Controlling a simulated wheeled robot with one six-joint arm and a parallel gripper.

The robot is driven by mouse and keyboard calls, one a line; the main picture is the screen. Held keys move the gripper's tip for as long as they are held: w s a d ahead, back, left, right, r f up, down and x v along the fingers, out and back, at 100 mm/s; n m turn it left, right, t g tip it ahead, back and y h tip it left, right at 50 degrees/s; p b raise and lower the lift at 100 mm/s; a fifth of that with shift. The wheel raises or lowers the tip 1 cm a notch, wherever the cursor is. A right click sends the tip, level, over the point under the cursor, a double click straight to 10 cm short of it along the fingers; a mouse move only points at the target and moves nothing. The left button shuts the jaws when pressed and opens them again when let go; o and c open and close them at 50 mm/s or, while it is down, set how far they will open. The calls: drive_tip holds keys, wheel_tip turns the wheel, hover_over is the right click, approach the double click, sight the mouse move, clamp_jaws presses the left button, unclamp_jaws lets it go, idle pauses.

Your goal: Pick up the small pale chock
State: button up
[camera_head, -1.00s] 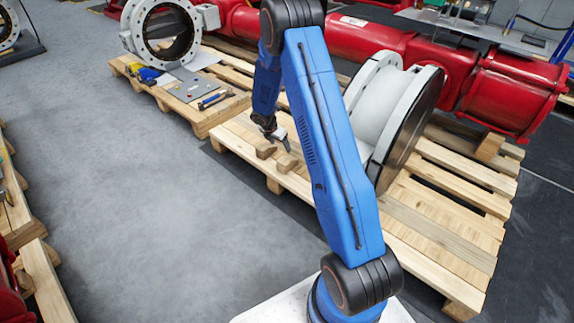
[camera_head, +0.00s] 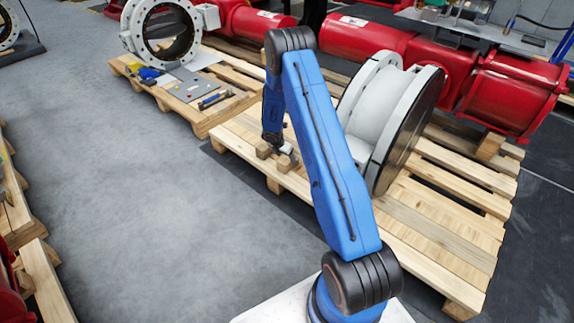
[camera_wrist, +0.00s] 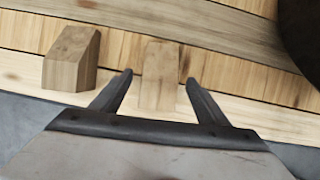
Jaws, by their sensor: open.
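The small pale chock (camera_wrist: 158,75) is a light wooden block with a sloped top, standing on the pallet. In the wrist view my gripper (camera_wrist: 158,82) is open, with one finger to each side of the chock's near part. Gaps show between the chock and both fingers, and no contact is visible. In the head view the chock (camera_head: 284,163) is partly covered by my gripper (camera_head: 287,152), which is low over the pallet. A browner wooden chock (camera_wrist: 72,60) stands just left of the left finger; it also shows in the head view (camera_head: 263,151).
The wooden pallet (camera_head: 440,240) carries a large white flanged valve body (camera_head: 375,105) to the right of my gripper. Another pallet with tools and a flanged ring (camera_head: 160,35) stands behind left. Red pipes (camera_head: 370,40) run along the back. The grey floor at left is clear.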

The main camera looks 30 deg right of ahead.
sight(287, 158)
drive_tip(key=shift+x, duration=1.55)
drive_tip(key=shift+a, duration=0.1)
drive_tip(key=c, duration=1.3)
wheel_tip(287, 158, up, 10)
drive_tip(key=shift+r, duration=0.1)
